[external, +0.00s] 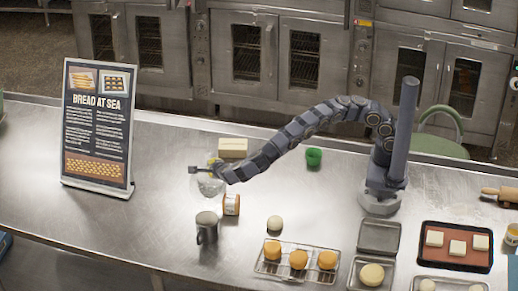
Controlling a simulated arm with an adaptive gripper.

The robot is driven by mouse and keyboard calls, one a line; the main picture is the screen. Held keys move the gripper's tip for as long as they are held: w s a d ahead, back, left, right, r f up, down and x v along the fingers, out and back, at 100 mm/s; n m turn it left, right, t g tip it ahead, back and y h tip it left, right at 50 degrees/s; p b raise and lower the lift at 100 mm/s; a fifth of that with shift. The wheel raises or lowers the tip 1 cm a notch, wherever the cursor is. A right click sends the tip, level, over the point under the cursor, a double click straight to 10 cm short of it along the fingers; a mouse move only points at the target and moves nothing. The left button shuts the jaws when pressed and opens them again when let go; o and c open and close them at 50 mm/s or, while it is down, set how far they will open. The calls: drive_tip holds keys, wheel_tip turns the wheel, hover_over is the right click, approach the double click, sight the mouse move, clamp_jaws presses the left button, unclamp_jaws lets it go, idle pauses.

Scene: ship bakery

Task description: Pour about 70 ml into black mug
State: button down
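The black mug (207,228) stands upright on the steel counter, left of centre, and looks dark grey. Its inside is too small to read. My gripper (195,170) is behind the mug and a little to its left, at the end of my outstretched arm. A clear, glass-like vessel (210,187) shows just below my gripper. Its outline is faint, and I cannot tell whether my fingers touch it or what it contains. The fingers are too small to show whether they are open or shut.
A pale block (233,147) lies behind my gripper. A sign (98,127) stands at the left. A bun rack (297,262) is at front right. The counter between sign and mug is clear.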

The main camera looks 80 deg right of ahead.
drive_tip(key=shift+a+r+h, duration=0.15)
drive_tip(key=shift+a+h, duration=0.15)
drive_tip(key=shift+h, duration=0.3)
drive_tip(key=shift+s+a+r, duration=0.1)
drive_tip(key=shift+r, duration=0.1)
drive_tip(key=shift+a+r+t+h, duration=0.2)
drive_tip(key=shift+a+t+h, duration=0.05)
drive_tip(key=shift+t+h, duration=0.05)
drive_tip(key=shift+s+a+r, duration=0.1)
drive_tip(key=shift+a+r+n+h+b, duration=0.2)
drive_tip(key=shift+a+n+h+b, duration=0.1)
drive_tip(key=shift+a+h, duration=0.2)
drive_tip(key=shift+s+a+r+t+h+b, duration=0.2)
drive_tip(key=shift+a+t+h+b, duration=0.25)
drive_tip(key=shift+a, duration=0.2)
idle(1.1)
drive_tip(key=shift+r+b, duration=0.15)
drive_tip(key=shift+b, duration=0.2)
